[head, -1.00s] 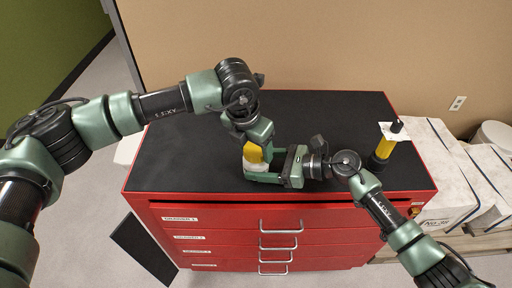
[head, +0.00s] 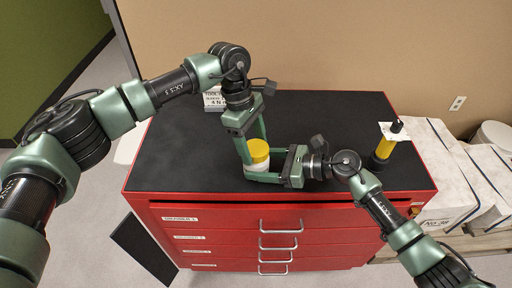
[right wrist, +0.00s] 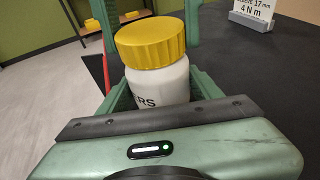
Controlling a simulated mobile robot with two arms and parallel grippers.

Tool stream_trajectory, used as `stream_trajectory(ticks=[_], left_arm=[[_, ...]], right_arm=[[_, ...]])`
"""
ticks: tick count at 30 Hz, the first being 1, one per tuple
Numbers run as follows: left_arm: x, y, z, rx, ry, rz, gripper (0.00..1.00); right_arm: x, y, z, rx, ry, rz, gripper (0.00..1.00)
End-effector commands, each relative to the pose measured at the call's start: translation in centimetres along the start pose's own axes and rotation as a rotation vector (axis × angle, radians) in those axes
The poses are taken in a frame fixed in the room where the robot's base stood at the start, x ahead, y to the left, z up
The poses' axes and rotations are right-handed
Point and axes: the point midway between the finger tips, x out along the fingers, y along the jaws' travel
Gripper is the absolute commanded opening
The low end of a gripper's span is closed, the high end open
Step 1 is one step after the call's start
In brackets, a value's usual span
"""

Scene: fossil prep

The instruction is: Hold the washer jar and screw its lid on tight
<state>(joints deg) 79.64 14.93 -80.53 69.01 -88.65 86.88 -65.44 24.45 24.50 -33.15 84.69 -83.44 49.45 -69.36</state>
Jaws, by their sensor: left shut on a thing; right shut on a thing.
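The washer jar (right wrist: 160,84) is white with dark lettering and stands upright near the front middle of the black cabinet top. Its yellow ribbed lid (head: 258,149) sits on its mouth; I cannot tell how tight it is. The lid also shows in the right wrist view (right wrist: 150,42). My right gripper (head: 262,178) comes in from the right, low down, and is shut on the jar body. My left gripper (head: 254,150) points down from above, with its fingers on either side of the lid, shut on it.
The black top (head: 180,155) of the red drawer cabinet is mostly clear. A small white sign (head: 213,99) stands at the back, behind the left arm; it also shows in the right wrist view (right wrist: 254,13).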

Motion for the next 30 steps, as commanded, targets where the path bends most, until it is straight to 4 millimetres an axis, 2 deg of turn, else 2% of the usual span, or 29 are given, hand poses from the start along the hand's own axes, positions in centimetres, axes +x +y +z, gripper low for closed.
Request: stream_trajectory(ticks=[1,2,4,15,27,30], left_arm=[[0.1,0.2,-0.1,0.096,0.005,-0.025,0.00],[0.1,0.1,-0.1,0.106,0.005,-0.027,0.67],[0.1,0.1,-0.2,0.100,0.005,-0.024,0.87],[-0.3,0.1,0.0,0.100,0.005,-0.022,0.87],[-5.8,0.1,1.4,0.101,0.005,-0.022,0.87],[-6.5,0.1,1.6,0.100,0.005,-0.022,0.87]], right_arm=[[0.0,0.1,0.1,-0.004,-0.001,0.004,0.00],[0.0,0.1,0.1,-0.004,-0.001,0.004,0.00],[0.1,0.1,0.1,-0.003,-0.001,0.004,0.00],[0.0,0.1,0.1,-0.002,-0.001,0.002,0.00],[0.0,0.0,0.1,-0.002,-0.001,0.001,0.00],[0.0,0.0,0.1,-0.001,-0.001,0.001,0.00]])
